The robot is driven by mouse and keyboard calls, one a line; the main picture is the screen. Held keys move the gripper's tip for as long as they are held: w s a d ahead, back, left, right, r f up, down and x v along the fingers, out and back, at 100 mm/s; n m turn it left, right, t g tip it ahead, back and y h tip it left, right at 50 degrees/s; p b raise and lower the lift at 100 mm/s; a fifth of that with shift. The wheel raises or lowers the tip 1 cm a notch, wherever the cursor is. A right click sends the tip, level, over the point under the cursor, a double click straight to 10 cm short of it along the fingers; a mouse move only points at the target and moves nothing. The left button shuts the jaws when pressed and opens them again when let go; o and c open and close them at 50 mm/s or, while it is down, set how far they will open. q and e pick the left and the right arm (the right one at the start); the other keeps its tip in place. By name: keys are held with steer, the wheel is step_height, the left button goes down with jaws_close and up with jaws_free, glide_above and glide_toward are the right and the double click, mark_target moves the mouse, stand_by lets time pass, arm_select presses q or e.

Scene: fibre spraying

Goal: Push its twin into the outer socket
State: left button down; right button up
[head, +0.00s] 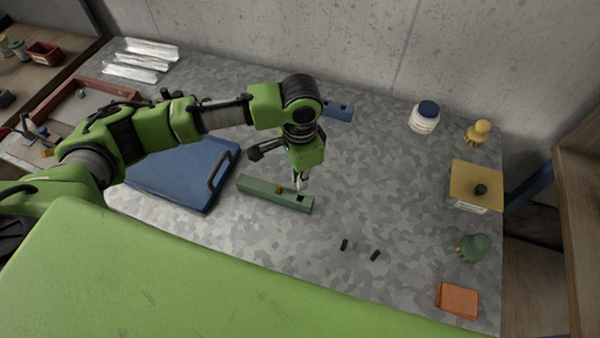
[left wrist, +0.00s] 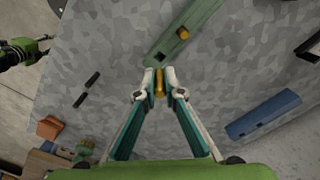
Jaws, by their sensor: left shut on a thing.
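A long green bar (head: 262,194) lies on the speckled worktop. A brass plug (head: 279,188) stands in it, also seen in the left wrist view (left wrist: 183,33). A dark empty square socket (head: 302,197) is near the bar's right end, and it shows in the left wrist view (left wrist: 158,57). My left gripper (head: 300,183) points down just behind that end. It is shut on a second brass plug (left wrist: 160,83), close to the socket in the picture; I cannot tell the height gap. Part of my right arm (left wrist: 20,50) shows; its fingers are unclear.
Two black pegs (head: 344,244) (head: 375,255) lie in front of the bar to the right. A blue bar (head: 338,110) lies behind, a blue tray (head: 175,178) to the left. A white jar (head: 424,119), a yellow box (head: 474,181) and an orange block (head: 457,300) stand right.

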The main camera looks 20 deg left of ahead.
arm_select(q)
steer(key=b, duration=0.2)
glide_above(300, 193)
steer(key=s, duration=0.2)
steer(key=shift+w+d+f, duration=0.15)
steer(key=shift+f, duration=1.15)
steer(key=shift+w+d+f, duration=0.1)
steer(key=shift+f, duration=1.2)
steer(key=shift+r+p, duration=0.1)
steer(key=shift+p, duration=0.35)
steer(key=shift+p, duration=0.35)
steer(key=shift+p, duration=0.55)
steer(key=shift+p, duration=0.5)
steer(key=shift+f+b, duration=0.4)
steer(key=shift+f, duration=0.9)
